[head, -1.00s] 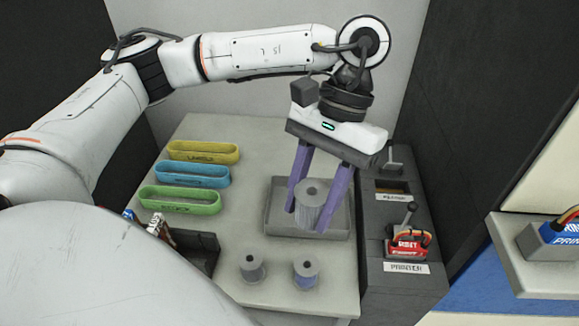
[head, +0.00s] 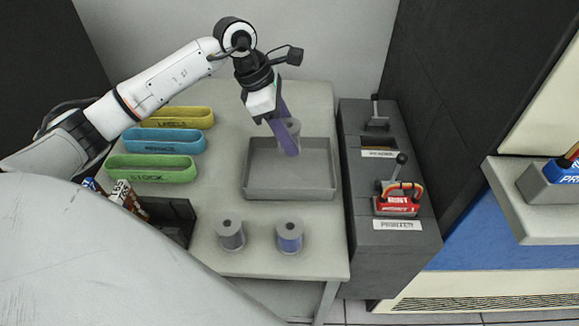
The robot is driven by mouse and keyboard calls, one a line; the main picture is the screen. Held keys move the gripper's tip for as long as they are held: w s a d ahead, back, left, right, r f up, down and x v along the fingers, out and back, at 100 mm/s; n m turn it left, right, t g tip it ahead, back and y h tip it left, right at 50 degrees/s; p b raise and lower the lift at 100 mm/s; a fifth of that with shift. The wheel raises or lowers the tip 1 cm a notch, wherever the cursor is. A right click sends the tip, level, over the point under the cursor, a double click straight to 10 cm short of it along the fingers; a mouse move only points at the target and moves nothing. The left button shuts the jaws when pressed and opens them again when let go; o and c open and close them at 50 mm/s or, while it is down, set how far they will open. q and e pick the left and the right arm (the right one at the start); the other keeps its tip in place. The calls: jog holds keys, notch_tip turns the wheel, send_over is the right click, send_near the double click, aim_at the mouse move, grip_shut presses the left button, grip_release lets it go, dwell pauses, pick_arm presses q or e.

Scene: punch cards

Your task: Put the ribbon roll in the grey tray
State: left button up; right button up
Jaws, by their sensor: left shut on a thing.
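A grey ribbon roll (head: 293,127) is between the purple fingers of my left gripper (head: 286,143). The near finger hides part of the roll. The gripper is shut on it, with the fingers pointing down. The grey tray (head: 290,194) is a shallow open box on the table, and its visible floor is bare. The held roll shows over the tray's back edge; its exact height above the tray cannot be told. My right gripper is not in view.
Two more rolls, one grey (head: 230,237) and one bluish (head: 290,238), stand in front of the tray. Yellow (head: 190,117), blue (head: 165,141) and green (head: 152,169) holders lie left. A dark cabinet (head: 385,255) with levers stands right.

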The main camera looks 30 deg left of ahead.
pick_arm(q)
jog(key=shift+f, duration=4.05)
jog(key=o, duration=1.1)
jog(key=v, duration=1.2)
jog(key=shift+d+r+b, duration=0.1)
jog(key=shift+r+b, duration=0.1)
jog(key=shift+b, duration=0.1)
